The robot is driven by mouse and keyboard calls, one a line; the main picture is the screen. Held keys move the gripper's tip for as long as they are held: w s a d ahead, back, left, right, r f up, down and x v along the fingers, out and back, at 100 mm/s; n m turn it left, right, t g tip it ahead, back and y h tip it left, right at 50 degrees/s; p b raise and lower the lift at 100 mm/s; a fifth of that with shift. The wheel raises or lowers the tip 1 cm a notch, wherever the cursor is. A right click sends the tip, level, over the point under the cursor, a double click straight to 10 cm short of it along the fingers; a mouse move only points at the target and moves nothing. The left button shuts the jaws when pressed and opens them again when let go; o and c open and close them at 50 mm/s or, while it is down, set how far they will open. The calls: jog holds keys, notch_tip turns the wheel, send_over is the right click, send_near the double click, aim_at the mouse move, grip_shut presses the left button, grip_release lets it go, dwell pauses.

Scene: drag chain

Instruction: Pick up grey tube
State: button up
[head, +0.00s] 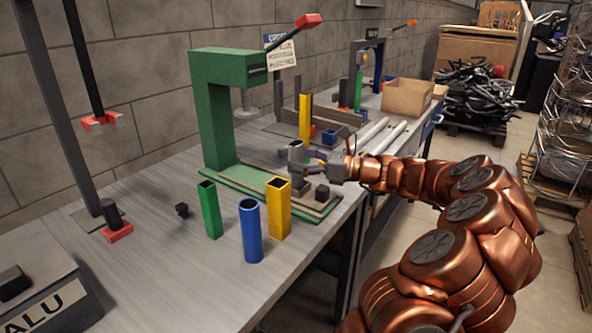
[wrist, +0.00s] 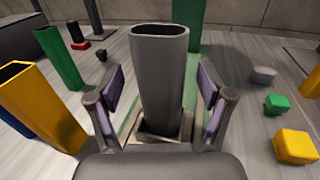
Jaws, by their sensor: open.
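The grey tube (wrist: 160,75) stands upright in the middle of the wrist view, with its open end at the top. Its foot is at a beige and green base. In the head view the grey tube (head: 296,152) shows partly behind my gripper (head: 312,170), over the base of the green press (head: 222,110). My gripper (wrist: 159,103) is open in the wrist view, with one finger on each side of the tube. Gaps show between the fingers and the tube.
A green tube (head: 210,210), a blue tube (head: 250,230) and a yellow tube (head: 278,208) stand at the front of the table. Another yellow tube (head: 305,118) stands behind. Small green (wrist: 277,103) and yellow (wrist: 295,146) blocks lie to the right in the wrist view.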

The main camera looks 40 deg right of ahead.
jog(key=shift+w+a, duration=0.35)
jog(key=shift+w, duration=0.1)
jog(key=shift+c, duration=0.2)
jog(key=c, duration=1.3)
jog(key=shift+r, duration=0.1)
